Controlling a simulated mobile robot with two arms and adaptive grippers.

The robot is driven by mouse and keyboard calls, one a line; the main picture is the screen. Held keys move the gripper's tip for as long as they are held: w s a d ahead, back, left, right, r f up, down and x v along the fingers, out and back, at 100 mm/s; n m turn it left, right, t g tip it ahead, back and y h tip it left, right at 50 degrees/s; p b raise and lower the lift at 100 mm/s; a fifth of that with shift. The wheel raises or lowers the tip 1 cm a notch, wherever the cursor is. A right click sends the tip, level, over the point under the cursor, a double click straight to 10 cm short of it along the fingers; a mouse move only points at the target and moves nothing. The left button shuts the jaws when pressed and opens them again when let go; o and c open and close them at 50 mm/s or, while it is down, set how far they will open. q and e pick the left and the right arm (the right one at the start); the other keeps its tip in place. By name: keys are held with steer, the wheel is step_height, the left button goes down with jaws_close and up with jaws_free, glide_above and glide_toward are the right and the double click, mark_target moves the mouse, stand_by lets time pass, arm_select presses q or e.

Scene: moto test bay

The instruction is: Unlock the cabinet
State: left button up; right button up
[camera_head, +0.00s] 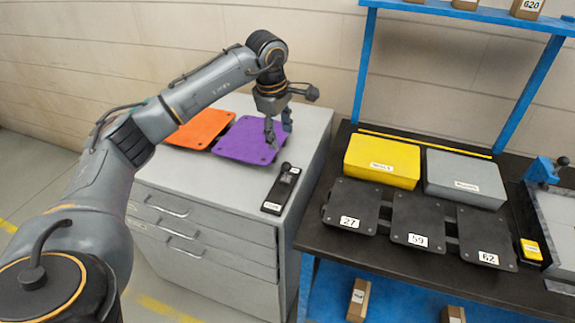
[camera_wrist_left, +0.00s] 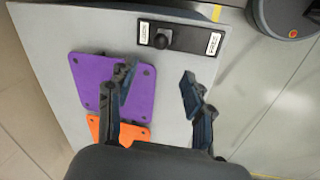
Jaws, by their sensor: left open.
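The grey cabinet (camera_head: 205,222) stands left of the workbench, its drawers shut as far as I can see. On its top lies a black lock plate (camera_head: 277,192) with a black knob (camera_head: 286,168) toward its far end. My right gripper is not in view.
A purple pad (camera_head: 246,139) and an orange pad (camera_head: 201,128) lie on the cabinet top. The dark workbench (camera_head: 400,260) to the right holds a yellow box (camera_head: 382,157), a grey box (camera_head: 466,180) and numbered black plates (camera_head: 417,222). A blue upright (camera_head: 363,65) rises behind.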

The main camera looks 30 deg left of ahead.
mark_target(286, 163)
arm_select(q)
steer(key=f+p, duration=0.1)
steer(key=f, duration=0.3)
steer(key=w+f+p, duration=0.1)
steer(key=f, duration=0.3)
steer(key=w+f+p, duration=0.1)
steer(key=f, duration=0.3)
steer(key=shift+w+f, duration=0.35)
steer(key=shift+f, duration=0.4)
jaws_close()
